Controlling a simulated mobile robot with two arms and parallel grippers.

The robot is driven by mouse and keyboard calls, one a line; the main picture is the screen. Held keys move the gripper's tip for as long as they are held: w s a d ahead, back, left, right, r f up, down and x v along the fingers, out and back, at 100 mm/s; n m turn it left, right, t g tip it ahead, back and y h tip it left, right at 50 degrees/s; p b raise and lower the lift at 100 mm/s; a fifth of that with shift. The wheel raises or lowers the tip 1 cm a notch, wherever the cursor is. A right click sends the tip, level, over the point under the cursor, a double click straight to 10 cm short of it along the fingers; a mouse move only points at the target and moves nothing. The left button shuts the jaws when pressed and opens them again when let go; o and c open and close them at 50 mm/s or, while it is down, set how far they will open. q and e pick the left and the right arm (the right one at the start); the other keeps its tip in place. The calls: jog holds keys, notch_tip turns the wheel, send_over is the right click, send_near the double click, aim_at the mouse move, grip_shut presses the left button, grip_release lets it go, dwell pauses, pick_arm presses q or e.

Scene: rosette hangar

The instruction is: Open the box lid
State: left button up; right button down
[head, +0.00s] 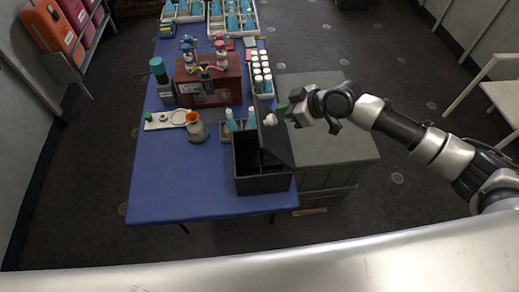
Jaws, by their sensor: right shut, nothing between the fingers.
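The black box (262,184) stands open at the front right of the blue table, and I can see into its dark compartments. Its dark lid (277,144) is raised and leans on the right side of the box. A small white knob-like piece (270,119) shows by the upper part of the lid. My right gripper (293,114) comes in from the right and is shut and empty, just right of the lid's upper part. I cannot tell whether it touches the lid. My left gripper is out of view.
The blue table (185,195) has a clear front left. Behind the box are a dark red case (209,87), a rack of white-capped bottles (262,75) and an orange-topped jar (196,128). A grey cabinet (335,145) stands right of the table, under my right arm.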

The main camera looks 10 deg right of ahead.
jog(key=d+r+b, duration=0.1)
jog(key=d+b, duration=0.1)
jog(key=d, duration=0.6)
jog(key=shift+r, duration=0.2)
dwell(0.3)
jog(key=shift+s, duration=0.1)
jog(key=c, duration=0.7)
grip_release()
jog(key=shift+r, duration=0.15)
notch_tip(320, 180, up, 8)
jog(key=p, duration=0.6)
